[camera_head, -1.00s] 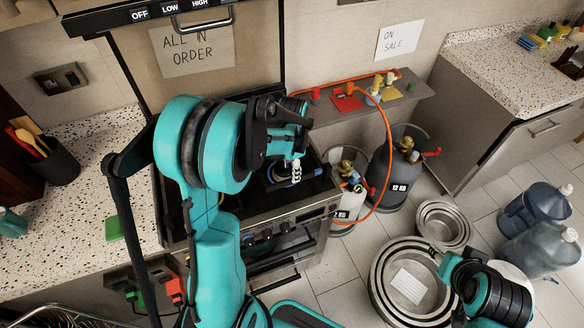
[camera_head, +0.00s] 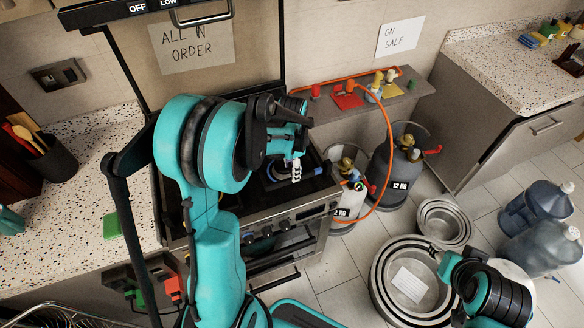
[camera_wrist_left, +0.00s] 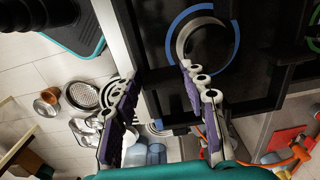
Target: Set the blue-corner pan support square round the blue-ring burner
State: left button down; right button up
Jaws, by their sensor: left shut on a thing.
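My left gripper (camera_head: 295,170) is over the cooktop, pointing down, with its fingers also in the left wrist view (camera_wrist_left: 160,78). It is shut on the pan support, a dark frame; the frame's dark bar (camera_wrist_left: 146,92) shows between the fingers, and a blue patch (camera_wrist_left: 180,130) there looks like its corner. The blue-ring burner (camera_wrist_left: 220,20) is a grey ring inside a blue arc, just beyond the fingertips. Its ring is partly hidden in the head view. I cannot tell whether the support touches the cooktop. My right gripper (camera_head: 436,252) is over the floor pans, its jaws unclear.
The stove front with knobs (camera_head: 283,225) is below the gripper. Gas cylinders (camera_head: 395,168) and an orange hose (camera_head: 388,135) stand right of the stove. Nested pans (camera_head: 382,290) and water bottles (camera_head: 540,245) are on the floor. The speckled counter (camera_head: 75,215) is left.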

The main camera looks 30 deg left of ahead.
pick_arm(q)
jog(key=shift+f, duration=0.1)
jog(key=shift+f+b, duration=1.45)
jog(key=shift+f, duration=0.1)
dwell(0.8)
jog(key=shift+f+b, duration=0.3)
jog(key=shift+b, duration=0.15)
jog(key=shift+f, duration=0.25)
dwell(1.0)
jog(key=shift+r, duration=0.2)
jog(key=shift+r+p, duration=1.15)
jog(key=shift+r, duration=0.7)
jog(key=shift+f, duration=0.1)
